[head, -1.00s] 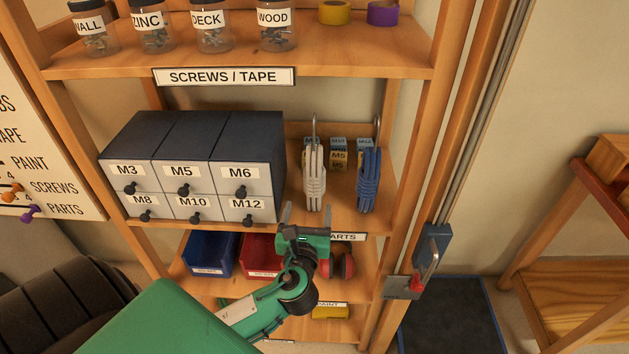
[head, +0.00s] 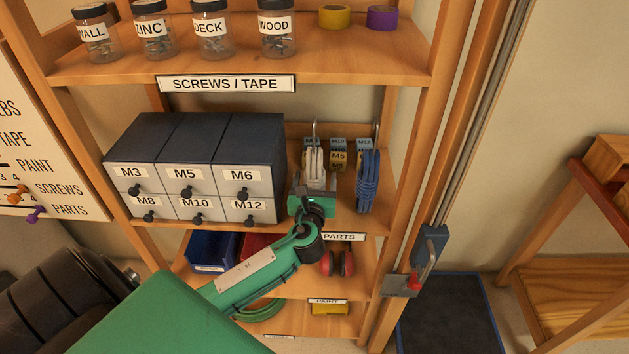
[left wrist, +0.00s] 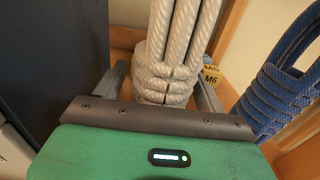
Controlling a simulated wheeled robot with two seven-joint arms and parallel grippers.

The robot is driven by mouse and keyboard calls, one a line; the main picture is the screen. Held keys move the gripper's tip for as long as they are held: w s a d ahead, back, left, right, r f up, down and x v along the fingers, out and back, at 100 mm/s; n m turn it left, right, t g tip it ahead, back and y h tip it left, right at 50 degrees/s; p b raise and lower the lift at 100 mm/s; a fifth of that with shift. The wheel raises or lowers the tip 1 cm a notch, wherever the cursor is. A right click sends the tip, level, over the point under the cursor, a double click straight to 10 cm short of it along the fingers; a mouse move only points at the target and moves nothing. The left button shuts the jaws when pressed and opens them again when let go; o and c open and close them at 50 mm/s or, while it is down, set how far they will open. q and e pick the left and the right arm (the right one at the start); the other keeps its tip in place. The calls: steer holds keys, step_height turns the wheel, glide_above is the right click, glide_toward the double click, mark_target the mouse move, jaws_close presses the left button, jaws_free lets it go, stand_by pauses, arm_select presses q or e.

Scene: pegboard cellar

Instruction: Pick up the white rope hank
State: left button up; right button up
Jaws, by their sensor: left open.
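The white rope hank (head: 313,166) hangs from a metal hook on the middle shelf, right of the drawer cabinet. In the head view its lower part is hidden behind my left gripper (head: 313,184). In the left wrist view the hank's wrapped coils (left wrist: 165,80) stand between the two open fingers of my left gripper (left wrist: 165,88), one finger on each side. I cannot tell whether either finger touches the rope. My right gripper is not in view.
A blue rope hank (head: 368,181) hangs close on the right and shows in the left wrist view (left wrist: 285,85). The dark drawer cabinet (head: 196,165) stands close on the left. Small labelled boxes (head: 338,158) sit behind. Red ear muffs (head: 338,262) are on the shelf below.

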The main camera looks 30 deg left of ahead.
arm_select(q)
steer(key=c, duration=1.1)
steer(key=shift+c, duration=0.6)
steer(key=shift+r, duration=0.15)
